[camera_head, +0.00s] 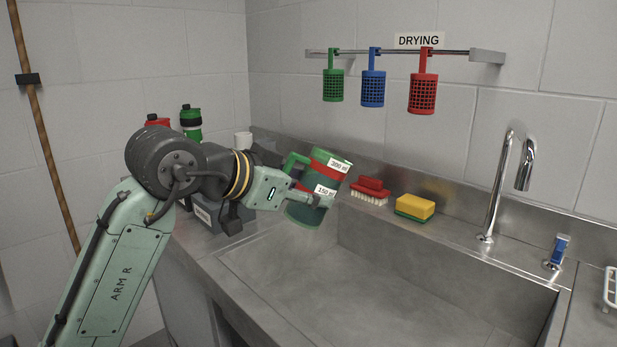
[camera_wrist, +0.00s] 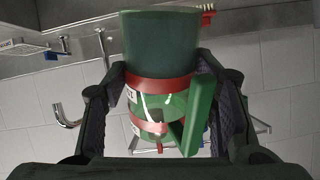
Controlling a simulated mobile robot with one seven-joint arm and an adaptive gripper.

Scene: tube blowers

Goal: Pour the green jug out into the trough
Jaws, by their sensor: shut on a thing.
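The green jug (camera_head: 309,214) is see-through, with red bands and labels reading "300 ml" and "150 ml". My gripper (camera_head: 303,198) is shut on it and holds it up above the left back part of the trough (camera_head: 400,290), a grey sink basin. The jug leans a little, its top towards the right. Its lower part looks darker green, like liquid inside. No stream leaves it. In the wrist view the jug (camera_wrist: 160,50) is between both fingers, appearing upside down, with its green handle on the right. The visible trough floor looks bare.
A red brush (camera_head: 370,190) and a yellow sponge (camera_head: 415,207) lie on the back ledge. A tap (camera_head: 500,185) stands at the right. Green, blue and red baskets hang from the drying rail (camera_head: 400,51).

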